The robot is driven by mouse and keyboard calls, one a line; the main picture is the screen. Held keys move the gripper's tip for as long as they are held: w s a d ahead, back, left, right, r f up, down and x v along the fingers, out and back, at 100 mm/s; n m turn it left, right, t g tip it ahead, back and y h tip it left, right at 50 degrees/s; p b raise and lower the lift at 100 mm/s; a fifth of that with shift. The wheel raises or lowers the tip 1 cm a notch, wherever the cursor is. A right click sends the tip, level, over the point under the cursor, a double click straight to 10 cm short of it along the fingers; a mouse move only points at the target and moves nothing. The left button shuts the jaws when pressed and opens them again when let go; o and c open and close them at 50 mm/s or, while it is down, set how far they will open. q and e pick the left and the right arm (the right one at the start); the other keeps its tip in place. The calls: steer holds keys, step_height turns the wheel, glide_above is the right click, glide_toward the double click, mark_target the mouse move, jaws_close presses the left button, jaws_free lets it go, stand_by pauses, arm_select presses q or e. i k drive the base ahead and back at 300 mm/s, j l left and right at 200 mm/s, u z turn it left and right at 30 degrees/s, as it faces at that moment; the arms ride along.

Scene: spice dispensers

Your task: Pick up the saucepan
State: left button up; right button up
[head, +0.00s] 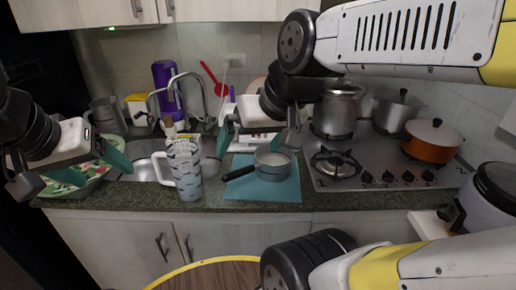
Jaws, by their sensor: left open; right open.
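A small grey saucepan (275,176) stands upright on a teal mat (285,193) on the counter. Its black handle (239,173) points left. My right gripper (250,154) is open, its teal fingers pointing down over the mat, above and around the pan's left side and handle in the picture. I cannot tell whether a finger touches the pan; nothing shows between the fingers. My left gripper (92,166) is open and empty at the far left, in front of a green patterned bowl (82,188).
A patterned pitcher (184,172) stands left of the mat. The stove (365,183) on the right holds a tall steel pot (337,115), a lidded pot (397,112) and an orange pot (430,148). A faucet (177,80) and purple bottle (162,75) are behind. A yellow-rimmed round table (213,276) is in front.

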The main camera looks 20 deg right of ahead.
mark_target(270, 167)
steer(key=i+j+z, duration=0.15)
steer(key=j, duration=0.15)
steer(key=i+j+z, duration=0.15)
steer(key=j, duration=0.2)
steer(key=i+j+z, duration=0.1)
steer(key=j, duration=0.2)
steer(key=i+j+z, duration=0.15)
steer(key=j, duration=0.2)
steer(key=j+z, duration=0.1)
steer(key=z, duration=1.25)
steer(key=k+j, duration=0.95)
steer(key=j, duration=0.15)
